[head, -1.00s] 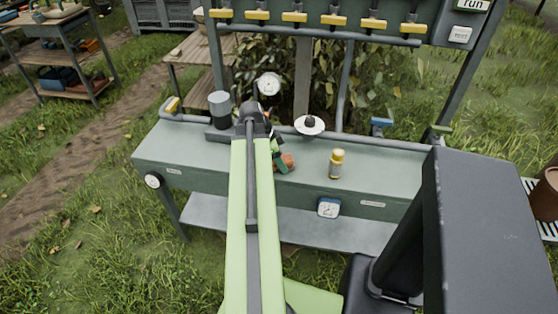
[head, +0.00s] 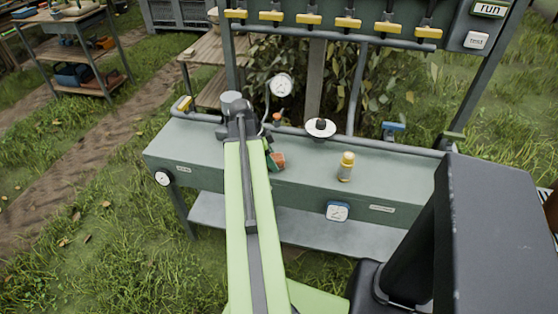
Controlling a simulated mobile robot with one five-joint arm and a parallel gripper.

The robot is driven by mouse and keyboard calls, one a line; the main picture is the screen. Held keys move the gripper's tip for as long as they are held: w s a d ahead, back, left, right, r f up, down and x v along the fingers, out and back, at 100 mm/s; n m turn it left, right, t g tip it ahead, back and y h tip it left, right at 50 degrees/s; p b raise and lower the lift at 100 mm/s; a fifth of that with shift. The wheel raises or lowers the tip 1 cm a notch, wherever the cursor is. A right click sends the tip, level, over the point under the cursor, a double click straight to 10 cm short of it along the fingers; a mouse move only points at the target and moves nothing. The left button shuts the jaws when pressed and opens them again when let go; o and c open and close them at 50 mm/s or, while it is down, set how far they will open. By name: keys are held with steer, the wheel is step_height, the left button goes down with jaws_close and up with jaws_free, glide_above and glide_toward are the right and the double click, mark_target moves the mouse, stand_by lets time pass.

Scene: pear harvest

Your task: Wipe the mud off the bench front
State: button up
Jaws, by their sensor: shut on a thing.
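The grey-green bench (head: 310,192) stands across the middle of the head view, with its long front face towards me. I cannot make out mud on the part of the front that shows; my arm covers a strip of it left of centre. My gripper (head: 272,160) is over the bench top, mostly hidden behind my arm. It is shut on a small orange-brown block (head: 279,159), which shows beside its green part. I cannot tell whether the block touches the bench top.
A yellow-capped bottle (head: 346,167) stands on the bench right of my gripper. A white disc with a dark knob (head: 320,128) and a round gauge (head: 281,85) are behind. A clock-like dial (head: 337,211) is on the bench front.

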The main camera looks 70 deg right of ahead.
mark_target(279, 159)
steer(key=shift+w, duration=0.3)
steer(key=shift+r, duration=0.15)
steer(key=shift+s+d, duration=0.15)
steer(key=shift+s, duration=0.75)
steer(key=shift+s+d, duration=0.1)
steer(key=shift+s, duration=0.8)
steer(key=shift+s+d, duration=0.15)
steer(key=shift+s, duration=0.85)
steer(key=shift+s+d, duration=0.15)
steer(key=shift+s, duration=0.8)
steer(key=shift+f, duration=0.3)
steer(key=shift+r, duration=0.1)
steer(key=shift+w+a+r, duration=0.1)
steer(key=shift+w+a, duration=0.05)
steer(key=shift+w, duration=1.05)
steer(key=shift+w+a, duration=0.15)
steer(key=shift+w, duration=1.1)
steer(key=shift+w+a+r, duration=0.1)
steer(key=shift+w+a, duration=0.05)
steer(key=shift+w, duration=1.05)
